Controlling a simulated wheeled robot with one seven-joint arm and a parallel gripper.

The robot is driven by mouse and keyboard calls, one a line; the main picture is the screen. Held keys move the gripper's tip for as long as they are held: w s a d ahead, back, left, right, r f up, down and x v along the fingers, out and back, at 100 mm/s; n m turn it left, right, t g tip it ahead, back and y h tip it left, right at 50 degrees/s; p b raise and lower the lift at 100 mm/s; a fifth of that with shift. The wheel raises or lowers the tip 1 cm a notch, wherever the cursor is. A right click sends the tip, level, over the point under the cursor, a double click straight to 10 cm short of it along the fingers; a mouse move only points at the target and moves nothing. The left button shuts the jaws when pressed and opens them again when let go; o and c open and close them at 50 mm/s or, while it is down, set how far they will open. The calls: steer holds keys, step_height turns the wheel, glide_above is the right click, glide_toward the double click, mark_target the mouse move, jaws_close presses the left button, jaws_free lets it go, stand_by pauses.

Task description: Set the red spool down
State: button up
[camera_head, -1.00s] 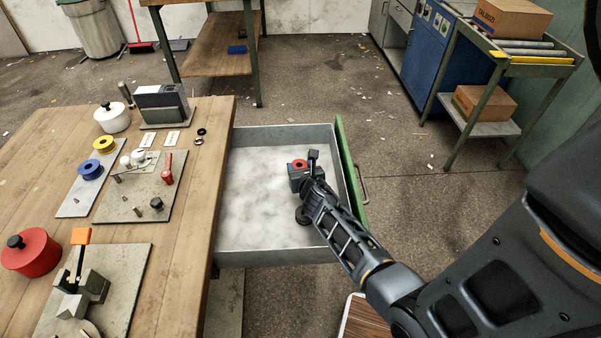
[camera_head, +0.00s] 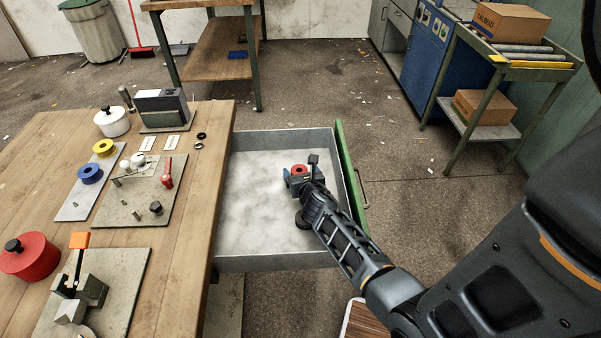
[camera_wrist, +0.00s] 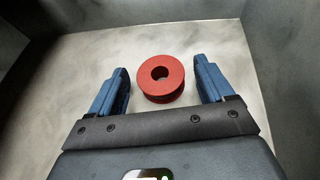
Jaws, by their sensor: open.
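The red spool (camera_head: 299,169) is in the open drawer (camera_head: 262,262), toward its right side. In the wrist view the red spool (camera_wrist: 161,78) shows its round top and centre hole, and it appears upright on the drawer floor. My gripper (camera_wrist: 164,86) is open, with one blue finger on each side of the spool and a visible gap on both sides. In the head view my gripper (camera_head: 298,180) reaches into the drawer and partly hides the spool.
The drawer floor left of the spool is clear. The drawer's green front (camera_head: 350,177) stands to the right. The wooden workbench (camera_head: 190,230) on the left carries a blue spool (camera_head: 90,174), a yellow spool (camera_head: 104,148), a red pot (camera_head: 30,256) and a white pot (camera_head: 113,121).

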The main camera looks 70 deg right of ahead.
steer(key=v, duration=1.2)
steer(key=shift+r+p, duration=0.15)
steer(key=shift+p, duration=0.2)
